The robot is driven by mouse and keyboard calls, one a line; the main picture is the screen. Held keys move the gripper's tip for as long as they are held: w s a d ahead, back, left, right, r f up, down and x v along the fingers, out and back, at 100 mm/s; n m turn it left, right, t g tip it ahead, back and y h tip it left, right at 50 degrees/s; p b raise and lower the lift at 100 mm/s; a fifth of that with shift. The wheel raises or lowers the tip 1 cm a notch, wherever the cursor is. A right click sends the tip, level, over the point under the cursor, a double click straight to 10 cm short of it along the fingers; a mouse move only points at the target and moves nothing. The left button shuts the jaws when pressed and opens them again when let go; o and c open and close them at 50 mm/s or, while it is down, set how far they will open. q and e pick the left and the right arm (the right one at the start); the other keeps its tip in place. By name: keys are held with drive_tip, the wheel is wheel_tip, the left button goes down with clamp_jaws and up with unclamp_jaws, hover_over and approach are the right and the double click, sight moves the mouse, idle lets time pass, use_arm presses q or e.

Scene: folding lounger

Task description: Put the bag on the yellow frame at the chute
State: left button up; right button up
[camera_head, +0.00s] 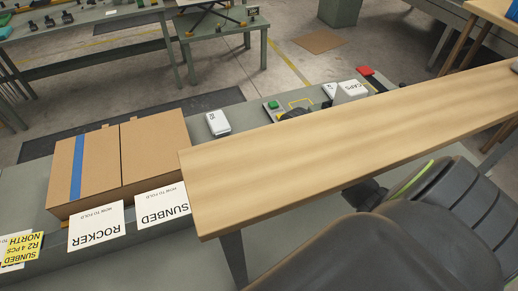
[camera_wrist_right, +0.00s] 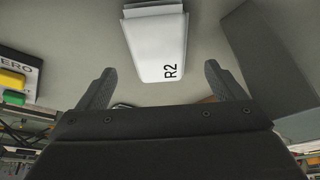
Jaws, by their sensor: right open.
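A white bag marked R2 (camera_wrist_right: 157,45) lies ahead of my right gripper (camera_wrist_right: 158,85) in the right wrist view. The right gripper is open, with one finger on each side of the picture and nothing between them. A small white bag (camera_head: 217,123) with dark print lies on the grey bench right of a cardboard box; it seems to be the same one. A yellow outline (camera_head: 300,101) shows on the bench behind the wooden board, partly hidden by dark items. I cannot make out a chute. My left gripper is not in view.
A long wooden board (camera_head: 340,135) crosses the foreground above the bench. The cardboard box (camera_head: 150,145) stands at left, with ROCKER (camera_head: 95,227) and SUNBED (camera_head: 163,204) sheets before it. A green button (camera_head: 273,104) and a CAPS bag (camera_head: 352,89) are behind the board.

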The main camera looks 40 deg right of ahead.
drive_tip(key=shift+p+x, duration=0.45)
drive_tip(key=shift+x, duration=2.1)
drive_tip(key=shift+s+d, duration=0.1)
drive_tip(key=shift+d, duration=0.05)
drive_tip(key=shift+c, duration=0.3)
drive_tip(key=c, duration=1.1)
wheel_tip(320, 180, up, 10)
drive_tip(key=shift+b, duration=0.5)
